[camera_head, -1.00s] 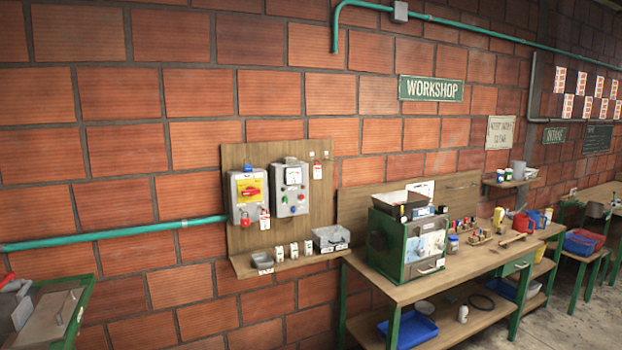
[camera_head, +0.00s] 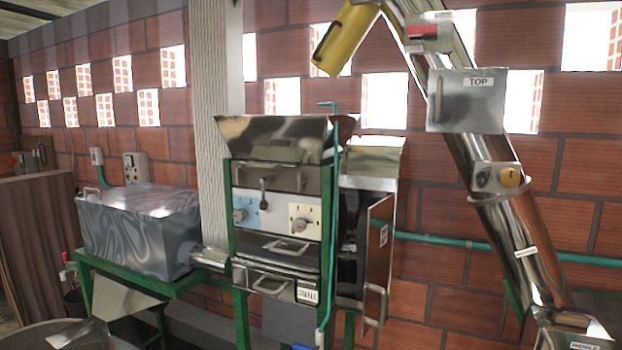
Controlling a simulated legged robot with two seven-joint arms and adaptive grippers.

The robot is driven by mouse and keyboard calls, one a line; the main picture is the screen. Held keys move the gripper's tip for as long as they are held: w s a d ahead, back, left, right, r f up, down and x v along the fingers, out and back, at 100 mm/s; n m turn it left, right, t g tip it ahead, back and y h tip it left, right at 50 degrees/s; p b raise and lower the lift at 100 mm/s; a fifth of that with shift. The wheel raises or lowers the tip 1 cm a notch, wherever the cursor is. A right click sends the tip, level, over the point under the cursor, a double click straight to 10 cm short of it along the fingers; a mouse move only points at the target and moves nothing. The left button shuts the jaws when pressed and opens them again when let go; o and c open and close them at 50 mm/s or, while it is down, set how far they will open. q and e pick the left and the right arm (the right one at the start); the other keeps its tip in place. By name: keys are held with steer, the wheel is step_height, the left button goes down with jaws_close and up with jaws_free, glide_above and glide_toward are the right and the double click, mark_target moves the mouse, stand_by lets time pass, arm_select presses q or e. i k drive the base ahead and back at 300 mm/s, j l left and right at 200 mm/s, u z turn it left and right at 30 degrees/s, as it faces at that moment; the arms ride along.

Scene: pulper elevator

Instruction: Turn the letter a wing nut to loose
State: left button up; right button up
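A pulper machine in a green frame (camera_head: 240,272) stands in the middle of the view, with a metal hopper on top. Its front has a light blue plate (camera_head: 249,224) with a small knob (camera_head: 239,215) and a white plate (camera_head: 313,215) with a grey knob (camera_head: 302,223). A dark lever (camera_head: 264,192) sits above them. Either knob may be a wing nut, but they are too small to tell, and I cannot read a letter a. Neither of my grippers is in view.
A shiny elevator tube (camera_head: 535,243) with a box marked TOP (camera_head: 467,101) slants down at the right. A yellow spout (camera_head: 345,38) hangs above the machine. A grey metal box (camera_head: 140,235) stands on a green stand at left. A hinged door (camera_head: 379,250) sticks out at the machine's right.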

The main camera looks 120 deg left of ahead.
mark_target(240, 174)
steer(key=u, duration=4.3)
